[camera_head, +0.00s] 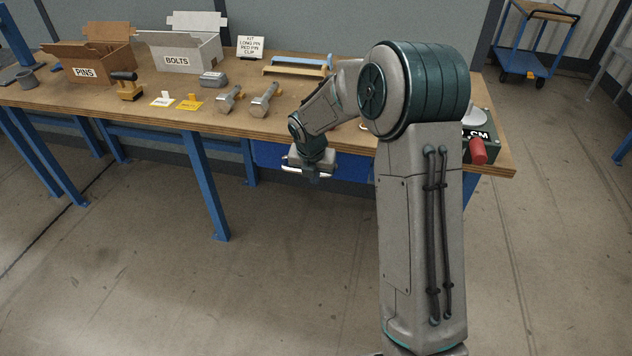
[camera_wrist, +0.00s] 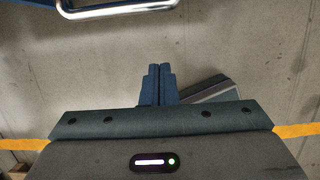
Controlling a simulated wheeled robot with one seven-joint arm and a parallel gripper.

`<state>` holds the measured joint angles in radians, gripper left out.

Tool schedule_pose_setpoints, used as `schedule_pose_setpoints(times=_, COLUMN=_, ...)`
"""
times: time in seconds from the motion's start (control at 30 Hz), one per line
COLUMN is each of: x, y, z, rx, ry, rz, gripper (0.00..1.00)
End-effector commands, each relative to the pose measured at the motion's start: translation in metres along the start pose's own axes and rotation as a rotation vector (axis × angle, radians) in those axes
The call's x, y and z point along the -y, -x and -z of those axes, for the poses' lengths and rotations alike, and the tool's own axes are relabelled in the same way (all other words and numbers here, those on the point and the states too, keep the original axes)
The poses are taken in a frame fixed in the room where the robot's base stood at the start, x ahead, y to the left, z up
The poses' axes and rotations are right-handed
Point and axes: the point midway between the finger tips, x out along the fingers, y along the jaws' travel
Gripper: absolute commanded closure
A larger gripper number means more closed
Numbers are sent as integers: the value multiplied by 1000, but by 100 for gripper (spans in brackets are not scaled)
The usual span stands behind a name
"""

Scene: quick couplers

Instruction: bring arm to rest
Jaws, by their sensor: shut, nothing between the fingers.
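My arm bends over the front of the workbench (camera_head: 140,112) in the head view. My gripper (camera_head: 308,176) hangs at its end, just off the bench's front edge and in front of a blue panel under the top. In the wrist view my gripper (camera_wrist: 158,70) has its two blue fingers together, with nothing between them. Bare floor shows beyond the fingertips. A shiny metal handle (camera_wrist: 120,10) on a blue surface lies near the top of the wrist view, apart from the fingers.
A PINS box (camera_head: 85,72), a BOLTS box (camera_head: 177,60), two large bolts (camera_head: 264,100) and a sign (camera_head: 250,47) stand on the bench. A device with a red part (camera_head: 478,151) sits at its right end. A blue trolley (camera_head: 535,45) stands behind right. Floor in front is clear.

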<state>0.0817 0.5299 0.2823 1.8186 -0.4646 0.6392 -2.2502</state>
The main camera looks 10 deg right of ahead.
Motion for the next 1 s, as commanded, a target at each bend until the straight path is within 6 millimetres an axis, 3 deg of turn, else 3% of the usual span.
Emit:
schedule_pose_setpoints(times=0.03, x=0, y=13, z=-1, rx=3, ry=-2, rz=-2, gripper=100)
schedule_pose_setpoints(times=0.2, x=1, y=35, z=-1, rx=1, ry=-1, rz=0, gripper=100)
schedule_pose_setpoints(times=0.57, x=4, y=54, z=3, rx=2, ry=-59, rz=4, gripper=100)
schedule_pose_setpoints(times=0.77, x=31, y=100, z=22, rx=19, ry=-425, rz=25, gripper=100)
schedule_pose_setpoints(times=1.0, x=72, y=160, z=61, rx=37, ry=-1033, rz=31, gripper=100)
